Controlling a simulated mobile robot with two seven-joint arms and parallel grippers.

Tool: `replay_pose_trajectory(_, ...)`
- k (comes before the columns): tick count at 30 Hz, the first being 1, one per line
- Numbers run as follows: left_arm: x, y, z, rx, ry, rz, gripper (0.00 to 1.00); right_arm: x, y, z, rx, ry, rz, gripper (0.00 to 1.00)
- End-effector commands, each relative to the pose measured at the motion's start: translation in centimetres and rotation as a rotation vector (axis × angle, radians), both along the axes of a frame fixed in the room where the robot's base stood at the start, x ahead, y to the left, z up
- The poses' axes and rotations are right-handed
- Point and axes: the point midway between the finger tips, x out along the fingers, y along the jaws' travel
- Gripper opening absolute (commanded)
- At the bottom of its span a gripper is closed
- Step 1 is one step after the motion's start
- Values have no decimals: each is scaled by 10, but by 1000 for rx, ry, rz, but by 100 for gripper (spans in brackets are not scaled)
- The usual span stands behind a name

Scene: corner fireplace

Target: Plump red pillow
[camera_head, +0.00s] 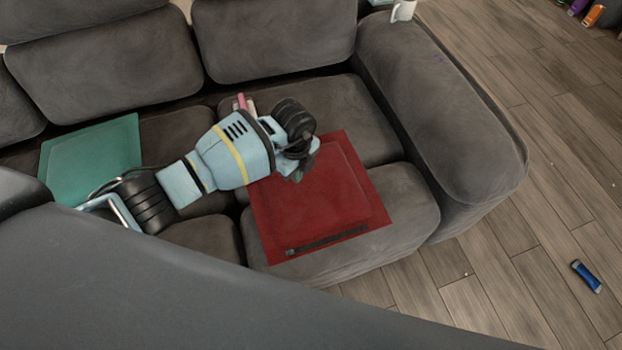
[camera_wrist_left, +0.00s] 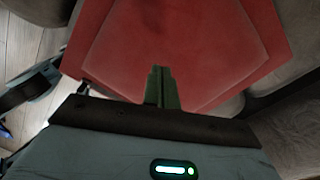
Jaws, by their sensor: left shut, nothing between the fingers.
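The red pillow (camera_head: 325,200) lies flat on the right seat of the grey sofa. It looks thin and square, with a dark strip along its near edge. My left gripper (camera_head: 299,174) is over its upper left part and covers some of it. In the left wrist view, the red pillow (camera_wrist_left: 175,45) fills the top middle, and the shut, empty fingers of my left gripper (camera_wrist_left: 161,75) point at it. I cannot tell whether the fingertips touch the cloth. My right gripper is in neither view.
A teal pillow (camera_head: 95,160) lies on the sofa seat at the left. A small pink thing (camera_head: 241,101) is behind my left arm. The sofa's armrest (camera_head: 445,120) rises at the right. A white mug (camera_head: 403,10) stands at the back. A blue item (camera_head: 586,276) lies on the wood floor.

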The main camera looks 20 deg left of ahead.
Motion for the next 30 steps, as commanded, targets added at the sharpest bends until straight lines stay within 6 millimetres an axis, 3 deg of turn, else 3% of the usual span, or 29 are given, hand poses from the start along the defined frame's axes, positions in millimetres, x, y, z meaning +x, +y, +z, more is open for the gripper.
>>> replay_pose_trajectory(30, 0, 0, -27, 0, 0, 0, 0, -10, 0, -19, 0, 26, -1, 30)
